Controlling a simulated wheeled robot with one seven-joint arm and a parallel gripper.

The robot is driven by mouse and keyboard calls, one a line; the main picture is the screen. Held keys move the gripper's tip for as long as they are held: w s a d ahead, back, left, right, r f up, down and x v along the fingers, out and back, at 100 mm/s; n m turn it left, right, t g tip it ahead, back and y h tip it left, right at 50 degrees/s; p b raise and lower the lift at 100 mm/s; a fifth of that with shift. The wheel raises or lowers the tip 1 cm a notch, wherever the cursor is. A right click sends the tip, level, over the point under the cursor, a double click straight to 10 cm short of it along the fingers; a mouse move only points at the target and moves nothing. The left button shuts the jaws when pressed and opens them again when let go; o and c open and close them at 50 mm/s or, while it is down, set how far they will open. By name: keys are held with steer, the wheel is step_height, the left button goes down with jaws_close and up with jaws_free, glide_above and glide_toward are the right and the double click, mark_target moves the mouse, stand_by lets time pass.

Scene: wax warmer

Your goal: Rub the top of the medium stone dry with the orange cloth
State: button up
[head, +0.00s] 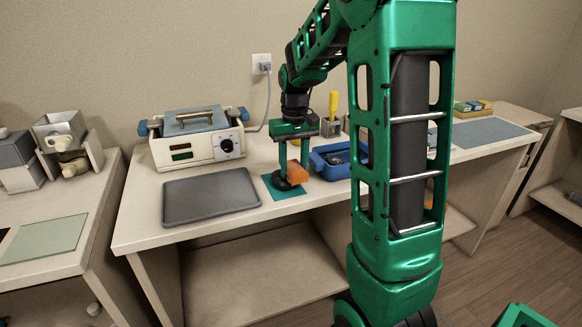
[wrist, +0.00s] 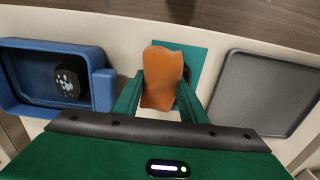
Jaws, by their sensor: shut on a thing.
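My gripper (head: 292,166) points down over the teal mat and is shut on the orange cloth (head: 298,173). In the wrist view the cloth (wrist: 162,78) sits between the two fingers of my gripper (wrist: 161,92). A dark rounded stone (head: 282,184) lies on the teal mat (head: 270,193), just below and beside the cloth. The cloth hides part of it, and I cannot tell whether they touch. In the wrist view the teal mat (wrist: 199,52) shows behind the cloth, and the stone is mostly hidden.
A blue tray (wrist: 22,98) holds a black stone with pale marks (wrist: 68,82); the tray (head: 322,170) is right of the mat in the head view. A grey tray (head: 210,196) lies left of the mat. The wax warmer (head: 190,150) stands behind. A yellow-handled tool (head: 333,103) stands at the back.

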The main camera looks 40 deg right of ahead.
steer(key=shift+a, duration=0.1)
steer(key=shift+w+a, duration=0.2)
steer(key=shift+a, duration=0.7)
steer(key=shift+w+a, duration=0.25)
steer(key=shift+a, duration=0.65)
steer(key=shift+w+a, duration=0.2)
steer(key=shift+a, duration=0.7)
steer(key=shift+d, duration=0.15)
steer(key=shift+s+d, duration=0.25)
steer(key=shift+d, duration=0.65)
steer(key=shift+s+d, duration=0.2)
steer(key=shift+d, duration=0.7)
steer(key=shift+s+d, duration=0.25)
steer(key=shift+d, duration=0.65)
steer(key=shift+r, duration=3.45)
